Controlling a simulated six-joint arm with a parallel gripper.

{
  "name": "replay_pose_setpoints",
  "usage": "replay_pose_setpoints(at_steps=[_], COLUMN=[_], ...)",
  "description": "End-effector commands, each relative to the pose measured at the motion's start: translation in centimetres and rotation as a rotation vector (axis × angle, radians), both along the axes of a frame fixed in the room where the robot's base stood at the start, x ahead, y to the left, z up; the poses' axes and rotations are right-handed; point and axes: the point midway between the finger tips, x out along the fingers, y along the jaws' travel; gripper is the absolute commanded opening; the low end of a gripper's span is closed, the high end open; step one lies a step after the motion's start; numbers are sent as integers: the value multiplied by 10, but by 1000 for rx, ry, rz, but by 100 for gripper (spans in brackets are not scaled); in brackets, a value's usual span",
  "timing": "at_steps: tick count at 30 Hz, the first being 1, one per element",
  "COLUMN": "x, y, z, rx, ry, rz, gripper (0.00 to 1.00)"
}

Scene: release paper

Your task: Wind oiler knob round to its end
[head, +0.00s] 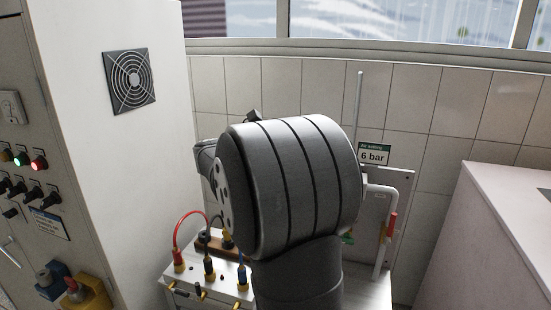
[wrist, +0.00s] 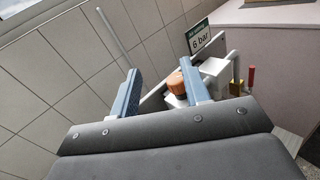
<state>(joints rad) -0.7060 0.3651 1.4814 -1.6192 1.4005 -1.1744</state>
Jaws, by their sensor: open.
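My gripper (wrist: 159,67) is open, with its two blue fingers apart and nothing held between them. An orange-brown rounded knob (wrist: 178,86), which looks like the oiler knob, shows in the wrist view between the fingers, close beside the right finger. It sits on a pale block, partly hidden by that finger. I cannot tell its depth from the fingertips or whether they touch. In the head view my arm hides the gripper and the knob.
A "6 bar" sign (head: 374,154) stands behind the unit, with a white pipe and a red handle (head: 391,224) at its right. A box with red, black and blue cables (head: 199,283) stands at the lower left. A white cabinet (head: 130,160) is left; a pale counter (head: 490,240) is right.

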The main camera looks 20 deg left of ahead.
Motion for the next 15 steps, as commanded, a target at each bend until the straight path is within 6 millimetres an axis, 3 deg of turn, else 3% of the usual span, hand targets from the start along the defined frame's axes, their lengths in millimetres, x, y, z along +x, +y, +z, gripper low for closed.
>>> replay_pose_setpoints(at_steps=[7,12,15], x=[-60,-95,-105], y=[43,57,61], z=[-49,-82,-92], rx=[-81,-99,-103], ry=[-17,19,34], rz=[417,603,655], gripper=[43,43,43])
